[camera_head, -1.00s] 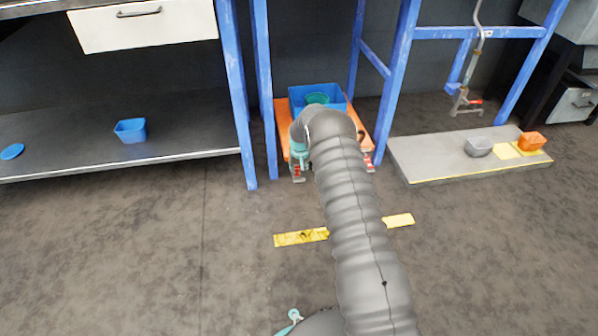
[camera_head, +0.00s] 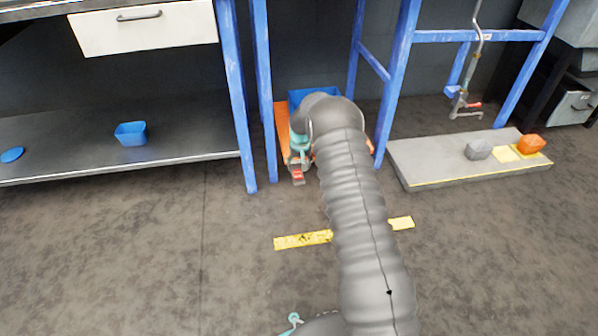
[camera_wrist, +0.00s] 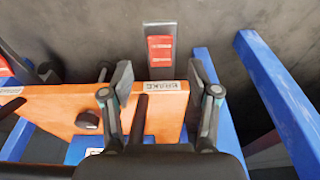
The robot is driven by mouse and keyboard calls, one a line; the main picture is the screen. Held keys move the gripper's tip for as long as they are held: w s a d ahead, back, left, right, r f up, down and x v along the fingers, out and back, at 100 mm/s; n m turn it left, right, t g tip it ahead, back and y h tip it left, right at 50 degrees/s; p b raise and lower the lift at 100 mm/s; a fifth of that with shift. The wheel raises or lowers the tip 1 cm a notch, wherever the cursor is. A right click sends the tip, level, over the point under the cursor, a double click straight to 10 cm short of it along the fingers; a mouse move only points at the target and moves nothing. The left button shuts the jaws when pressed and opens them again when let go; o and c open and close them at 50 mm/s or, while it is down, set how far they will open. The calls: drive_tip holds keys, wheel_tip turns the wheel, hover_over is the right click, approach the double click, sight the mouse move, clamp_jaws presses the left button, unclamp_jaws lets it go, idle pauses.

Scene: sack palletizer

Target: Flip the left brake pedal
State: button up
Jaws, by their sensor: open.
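The orange cart (camera_head: 281,120) stands between blue posts, partly hidden by my arm. The left brake pedal (camera_head: 298,175), red on a grey plate, sticks out at its front left. In the wrist view this pedal (camera_wrist: 160,50) shows just beyond and between my fingertips, with a white label on the cart edge below it. My gripper (camera_wrist: 160,78) is open and empty, its two fingers apart over the cart edge. No contact with the pedal shows. Another red part (camera_wrist: 5,67) is cut off at the left edge of the wrist view.
A blue bin (camera_head: 314,96) is on the cart, mostly behind my arm. Blue posts (camera_head: 262,90) stand close on the cart's left, and one (camera_wrist: 275,100) shows right in the wrist view. A low platform (camera_head: 440,165) lies right.

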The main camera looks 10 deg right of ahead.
wheel_tip(320, 180, up, 6)
drive_tip(key=s, duration=0.1)
drive_tip(key=shift+s+r, duration=0.1)
idle(0.3)
drive_tip(key=shift+s, duration=0.1)
